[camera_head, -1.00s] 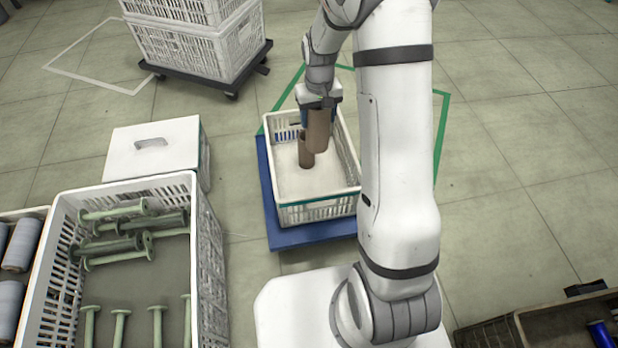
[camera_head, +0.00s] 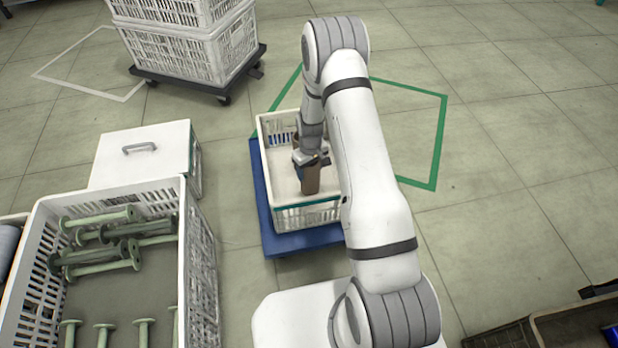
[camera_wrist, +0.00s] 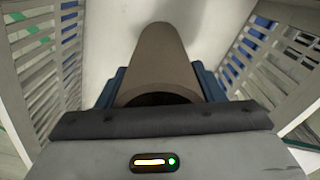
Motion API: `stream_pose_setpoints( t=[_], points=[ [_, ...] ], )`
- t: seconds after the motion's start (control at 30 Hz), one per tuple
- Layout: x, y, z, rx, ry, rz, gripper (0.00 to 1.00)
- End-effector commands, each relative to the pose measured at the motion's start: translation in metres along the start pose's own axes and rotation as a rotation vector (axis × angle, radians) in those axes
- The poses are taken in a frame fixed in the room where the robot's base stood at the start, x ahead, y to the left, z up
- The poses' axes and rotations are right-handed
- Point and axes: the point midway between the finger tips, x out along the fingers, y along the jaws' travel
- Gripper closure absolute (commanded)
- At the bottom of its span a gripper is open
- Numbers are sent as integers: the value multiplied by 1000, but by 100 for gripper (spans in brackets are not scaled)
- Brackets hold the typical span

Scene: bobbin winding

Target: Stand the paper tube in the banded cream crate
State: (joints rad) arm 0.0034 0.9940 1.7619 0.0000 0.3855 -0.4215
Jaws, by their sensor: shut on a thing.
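The brown paper tube (camera_head: 311,180) is upright inside the banded cream crate (camera_head: 307,217), near its front right. My gripper (camera_head: 311,160) is shut on its upper part. In the wrist view the tube (camera_wrist: 160,55) runs away from me between the blue fingers, towards the pale crate floor. I cannot tell if its lower end touches the floor.
The crate sits on a blue base (camera_head: 262,205). To the left are a white lidded box (camera_head: 140,155) and a crate of green bobbins (camera_head: 184,240). Stacked white crates (camera_head: 185,55) stand on a dolly behind. My arm covers the crate's right side.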

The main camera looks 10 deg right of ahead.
Motion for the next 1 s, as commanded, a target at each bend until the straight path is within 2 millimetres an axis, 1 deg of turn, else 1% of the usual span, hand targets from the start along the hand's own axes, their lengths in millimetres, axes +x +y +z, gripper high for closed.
stream_pose_setpoints(
  t=[0.23,0.3,0.5,0.63,0.67,0.9,1.0],
  points=[
    [34,-1,0,0,-1,-1,62],
    [37,0,0,0,0,0,62],
    [35,-1,0,0,0,0,62],
    [39,-1,0,-1,0,0,62],
    [38,-1,0,-1,0,0,37],
    [38,-1,0,-1,0,0,18],
    [38,-1,0,-1,0,0,17]
  ],
)
